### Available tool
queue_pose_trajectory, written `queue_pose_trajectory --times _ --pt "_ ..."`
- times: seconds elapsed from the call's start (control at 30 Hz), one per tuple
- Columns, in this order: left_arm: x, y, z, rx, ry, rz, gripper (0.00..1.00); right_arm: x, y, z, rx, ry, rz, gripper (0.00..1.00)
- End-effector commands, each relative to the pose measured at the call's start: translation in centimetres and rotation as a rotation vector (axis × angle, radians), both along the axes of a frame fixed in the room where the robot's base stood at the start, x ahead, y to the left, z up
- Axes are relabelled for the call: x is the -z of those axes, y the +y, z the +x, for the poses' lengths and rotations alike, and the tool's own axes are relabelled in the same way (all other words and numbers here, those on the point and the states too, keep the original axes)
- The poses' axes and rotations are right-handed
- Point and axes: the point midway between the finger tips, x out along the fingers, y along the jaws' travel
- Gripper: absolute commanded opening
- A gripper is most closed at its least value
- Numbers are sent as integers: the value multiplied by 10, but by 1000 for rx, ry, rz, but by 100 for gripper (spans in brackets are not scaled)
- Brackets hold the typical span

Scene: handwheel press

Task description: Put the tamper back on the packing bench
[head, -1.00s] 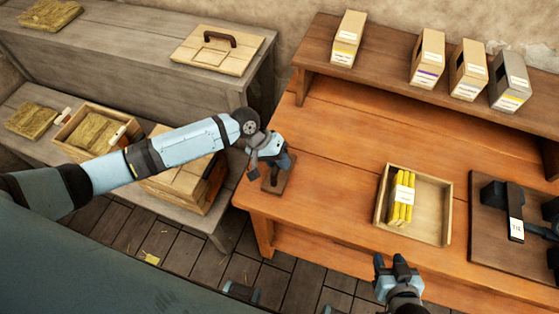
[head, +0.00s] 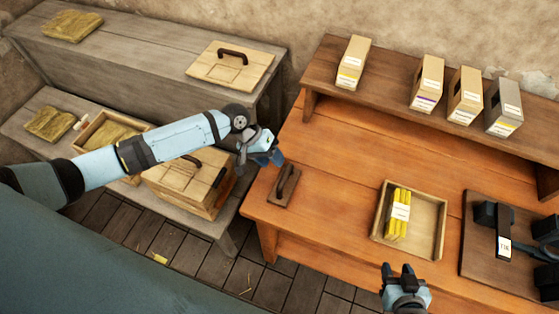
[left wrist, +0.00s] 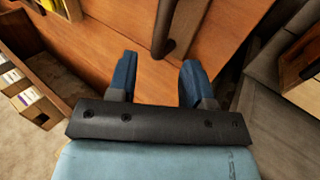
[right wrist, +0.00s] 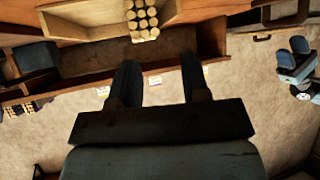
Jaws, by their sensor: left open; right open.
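The tamper, a dark wooden block with an upright loop handle (head: 285,187), rests flat near the left edge of the orange-brown bench (head: 330,215). My left gripper (head: 269,157) is open and empty, just up and left of the tamper in the head view and apart from it. In the left wrist view the handle (left wrist: 165,25) shows beyond the open blue fingers (left wrist: 157,68), not gripped. My right gripper (head: 399,271) is open and empty at the front edge of the bench, below the tray. Its open fingers also show in the right wrist view (right wrist: 159,80).
A wooden tray (head: 440,215) holds yellow sticks (head: 398,215). A dark press base (head: 480,265) stands at right, with several boxes (head: 465,95) on the rear shelf. Grey benches at left carry a lidded crate (head: 190,180), a lid (head: 230,65) and straw pads (head: 48,123).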

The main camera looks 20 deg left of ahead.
Motion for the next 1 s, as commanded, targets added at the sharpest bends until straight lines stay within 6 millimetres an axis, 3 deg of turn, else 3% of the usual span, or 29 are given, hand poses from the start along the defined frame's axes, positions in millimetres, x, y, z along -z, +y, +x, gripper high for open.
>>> queue_pose_trajectory --times 0.03,0.27,0.43,0.6,0.7,0.83,1.0 --pt "-13 5 0 -2 1 1 46 -11 0 -1 5 3 1 43" --pt "-26 18 0 0 -2 -1 46 0 0 -3 31 23 19 43" --pt "-12 -4 -15 7 -89 -31 46 3 1 -4 37 28 25 43" --pt "13 -42 -46 -20 -344 -65 46 1 1 -1 35 24 23 43" --pt "21 -50 -64 -56 -495 -48 46 0 1 0 33 20 22 43" --pt "28 -45 -93 -107 -681 25 46 -2 1 0 30 17 21 43" --pt "32 -17 -138 -141 -878 205 46 -4 2 1 28 13 22 43"
